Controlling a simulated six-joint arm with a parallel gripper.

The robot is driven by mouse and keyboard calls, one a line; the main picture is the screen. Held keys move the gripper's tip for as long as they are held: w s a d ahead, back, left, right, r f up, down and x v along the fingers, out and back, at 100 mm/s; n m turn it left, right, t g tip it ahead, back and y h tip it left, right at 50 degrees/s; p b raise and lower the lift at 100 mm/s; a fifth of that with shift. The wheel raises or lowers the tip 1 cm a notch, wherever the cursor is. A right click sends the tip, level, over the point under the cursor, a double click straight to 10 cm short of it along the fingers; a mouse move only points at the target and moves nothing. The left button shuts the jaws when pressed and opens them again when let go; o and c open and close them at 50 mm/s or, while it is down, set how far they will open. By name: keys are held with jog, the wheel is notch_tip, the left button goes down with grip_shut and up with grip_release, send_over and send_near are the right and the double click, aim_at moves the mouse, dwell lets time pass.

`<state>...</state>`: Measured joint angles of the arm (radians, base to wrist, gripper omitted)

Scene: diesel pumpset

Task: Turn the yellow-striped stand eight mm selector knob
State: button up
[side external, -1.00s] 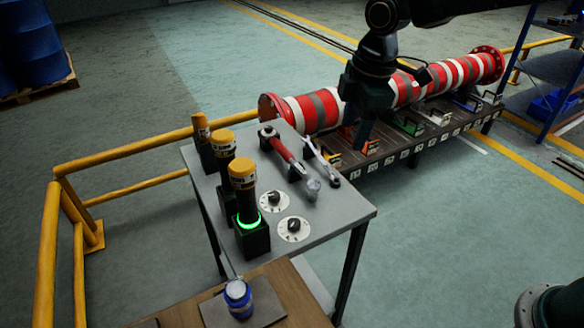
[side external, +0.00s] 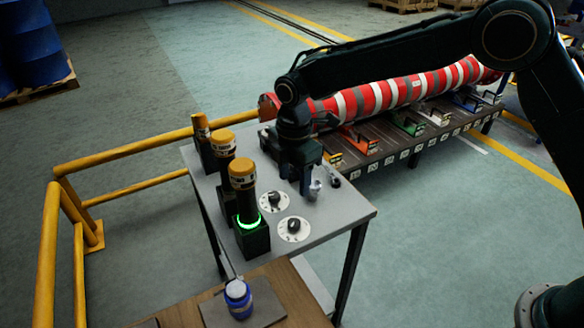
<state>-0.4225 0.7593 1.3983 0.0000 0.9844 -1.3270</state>
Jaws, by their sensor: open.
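Two black selector knobs on white round dials sit on the grey table (side external: 335,212). The far knob (side external: 274,198) and the near knob (side external: 293,225) are both uncovered. I cannot read their markings or tell which is the eight mm one. Three black stands with yellow-capped tools are to their left; the nearest stand (side external: 254,240) has a lit green ring. My gripper (side external: 300,188) points down over the table, behind and right of the far knob, apart from both knobs. It is open, and its fingers are small and dark.
A blue jar (side external: 238,298) stands on a grey pad in front. Yellow railings (side external: 120,157) run at left. A red-and-white striped pipe (side external: 400,92) lies behind a rack of coloured brackets.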

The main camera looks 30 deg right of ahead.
aim_at(294, 222)
jog(key=shift+f, duration=0.1)
notch_tip(294, 222, down, 14)
jog(key=shift+r, duration=0.25)
dwell(0.5)
jog(key=c, duration=1)
